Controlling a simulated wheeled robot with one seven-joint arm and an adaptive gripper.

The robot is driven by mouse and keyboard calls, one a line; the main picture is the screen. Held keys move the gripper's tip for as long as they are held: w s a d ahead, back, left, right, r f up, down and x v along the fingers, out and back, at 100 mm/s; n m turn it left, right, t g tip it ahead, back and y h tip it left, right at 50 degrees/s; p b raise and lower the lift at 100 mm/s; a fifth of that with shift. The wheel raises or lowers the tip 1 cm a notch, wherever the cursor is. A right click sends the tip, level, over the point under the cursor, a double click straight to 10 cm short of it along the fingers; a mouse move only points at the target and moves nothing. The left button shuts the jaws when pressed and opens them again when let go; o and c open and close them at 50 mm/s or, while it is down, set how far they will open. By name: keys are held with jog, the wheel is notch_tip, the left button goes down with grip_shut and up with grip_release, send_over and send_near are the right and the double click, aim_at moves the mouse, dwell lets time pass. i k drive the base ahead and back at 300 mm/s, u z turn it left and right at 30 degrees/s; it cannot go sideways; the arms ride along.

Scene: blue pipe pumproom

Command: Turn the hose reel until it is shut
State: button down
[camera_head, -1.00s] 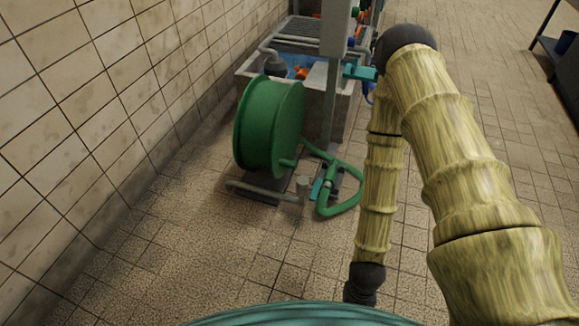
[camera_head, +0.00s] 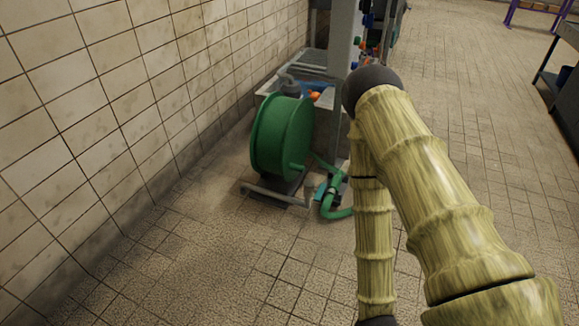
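The hose reel (camera_head: 283,135) is a green drum standing upright on the tiled floor, near the left wall. A green hose (camera_head: 331,192) comes off its lower right side and bends on the floor, partly hidden behind my arm. A grey pipe (camera_head: 277,195) runs low along the reel's front. My arm, with its yellow-brown ribbed links, stands to the right of the reel, apart from it. My gripper is not in the picture; the arm's lower end leaves the frame at the bottom.
A basin (camera_head: 324,97) with orange and blue items stands behind the reel, next to a grey post (camera_head: 343,45). The tiled wall (camera_head: 85,110) bounds the left. A dark table (camera_head: 568,75) is at the far right. Floor in front of the reel is clear.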

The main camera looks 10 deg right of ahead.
aim_at(281, 133)
jog(key=i, duration=1)
jog(key=z, duration=0.45)
